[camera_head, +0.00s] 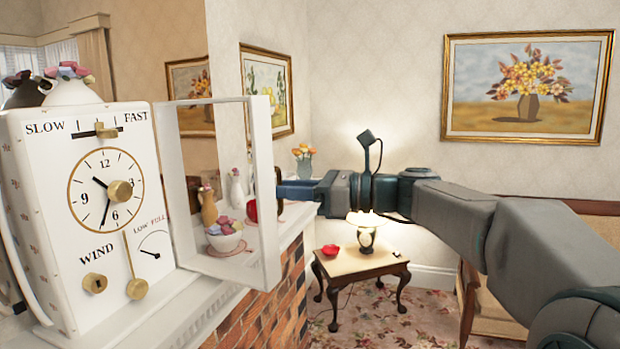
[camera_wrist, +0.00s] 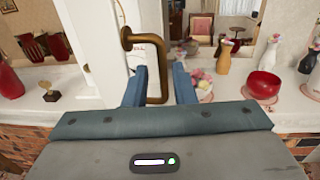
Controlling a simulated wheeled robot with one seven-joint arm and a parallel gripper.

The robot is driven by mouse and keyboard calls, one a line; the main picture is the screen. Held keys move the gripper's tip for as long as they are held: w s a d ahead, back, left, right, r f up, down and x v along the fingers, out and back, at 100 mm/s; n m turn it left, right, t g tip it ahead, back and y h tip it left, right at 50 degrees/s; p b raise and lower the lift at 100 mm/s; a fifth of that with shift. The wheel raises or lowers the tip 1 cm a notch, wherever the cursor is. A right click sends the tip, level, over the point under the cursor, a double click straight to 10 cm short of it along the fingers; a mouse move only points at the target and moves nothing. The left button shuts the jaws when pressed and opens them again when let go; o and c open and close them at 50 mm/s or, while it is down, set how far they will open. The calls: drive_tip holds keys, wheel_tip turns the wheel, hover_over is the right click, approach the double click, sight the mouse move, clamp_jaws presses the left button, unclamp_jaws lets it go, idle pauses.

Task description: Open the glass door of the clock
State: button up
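The clock (camera_head: 112,190) is a tall white flowered case at the left, with a round dial and brass knobs. Its glass door (camera_head: 265,190), a thick white frame, stands swung out from the right side of the clock face. In the wrist view a bent brass handle (camera_wrist: 155,98) is fixed to the white door frame (camera_wrist: 102,45). My gripper (camera_wrist: 160,85) has its blue fingers on either side of this handle, with gaps visible, so it looks open around it. In the head view my gripper (camera_head: 298,190) is at the door's outer edge.
The clock stands on a white mantel (camera_head: 240,285) above brick. A flowered bowl (camera_head: 225,236), a tan vase (camera_head: 208,207) and a red pot (camera_wrist: 263,85) stand near the door. A small table (camera_head: 360,265) with a lamp (camera_head: 366,232) is beyond, below my arm.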

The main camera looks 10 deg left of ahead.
drive_tip(key=shift+w+a, duration=0.15)
drive_tip(key=shift+a, duration=0.9)
clamp_jaws()
drive_tip(key=shift+w+r, duration=0.1)
